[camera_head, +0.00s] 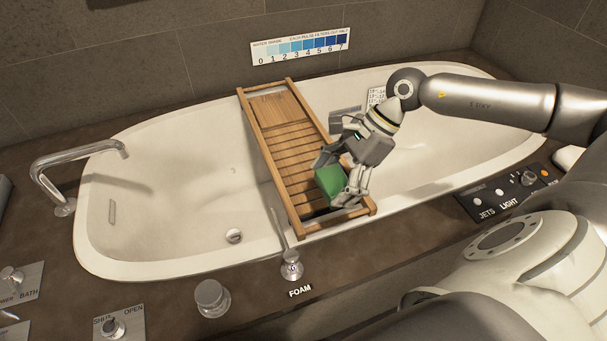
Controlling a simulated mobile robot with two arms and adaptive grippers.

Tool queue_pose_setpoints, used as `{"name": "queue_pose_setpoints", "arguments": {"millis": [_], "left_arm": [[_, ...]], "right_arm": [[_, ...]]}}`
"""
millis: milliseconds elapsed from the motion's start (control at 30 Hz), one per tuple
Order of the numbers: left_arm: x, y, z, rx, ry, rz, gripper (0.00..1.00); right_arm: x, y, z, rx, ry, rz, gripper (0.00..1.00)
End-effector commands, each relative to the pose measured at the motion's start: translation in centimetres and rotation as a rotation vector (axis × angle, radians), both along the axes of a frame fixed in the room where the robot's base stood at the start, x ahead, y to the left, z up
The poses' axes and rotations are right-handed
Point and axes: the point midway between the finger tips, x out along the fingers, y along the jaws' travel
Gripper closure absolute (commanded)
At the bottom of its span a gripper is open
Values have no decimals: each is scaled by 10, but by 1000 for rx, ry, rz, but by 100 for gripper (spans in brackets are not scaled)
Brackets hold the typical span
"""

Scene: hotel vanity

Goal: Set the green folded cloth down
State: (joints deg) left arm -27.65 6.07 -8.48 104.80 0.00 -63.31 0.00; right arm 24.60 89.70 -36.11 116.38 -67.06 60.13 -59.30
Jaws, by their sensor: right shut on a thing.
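The green folded cloth (329,184) is held in my right gripper (340,186), over the near end of the wooden bath tray. The gripper is shut on it, and its fingers hide part of the cloth. I cannot tell whether the cloth touches the slats. The wooden tray (262,125) lies across the white bathtub (190,150). My left gripper is not in view.
A chrome faucet (80,162) stands at the left end of the tub. Knobs, including one by the FOAM label (291,265), line the near ledge. A JETS and LIGHT panel (505,192) is at right. The tray's middle slats are clear.

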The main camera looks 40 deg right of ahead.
Motion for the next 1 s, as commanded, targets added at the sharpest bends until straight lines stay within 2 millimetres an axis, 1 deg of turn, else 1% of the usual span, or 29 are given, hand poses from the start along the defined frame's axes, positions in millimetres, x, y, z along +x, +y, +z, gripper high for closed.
{"name": "queue_pose_setpoints", "arguments": {"millis": [33, 367, 500, 533, 600, 700, 800, 1000], "left_arm": [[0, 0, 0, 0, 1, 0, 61], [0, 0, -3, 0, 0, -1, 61], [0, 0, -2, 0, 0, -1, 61], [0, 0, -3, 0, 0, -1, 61], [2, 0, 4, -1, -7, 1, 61], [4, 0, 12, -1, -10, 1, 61], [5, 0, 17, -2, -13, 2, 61], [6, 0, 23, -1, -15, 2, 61]], "right_arm": [[8, 2, -2, 7, -3, 0, 43], [57, -1, -24, 6, -1, 1, 43], [82, -2, -35, 6, -2, 2, 43], [87, -2, -42, 5, 1, 2, 43], [96, -3, -56, 5, 2, 2, 43], [109, -5, -71, 3, 1, 2, 43], [118, -5, -82, 2, 1, 2, 43], [125, -7, -90, 1, 0, 3, 43]]}}
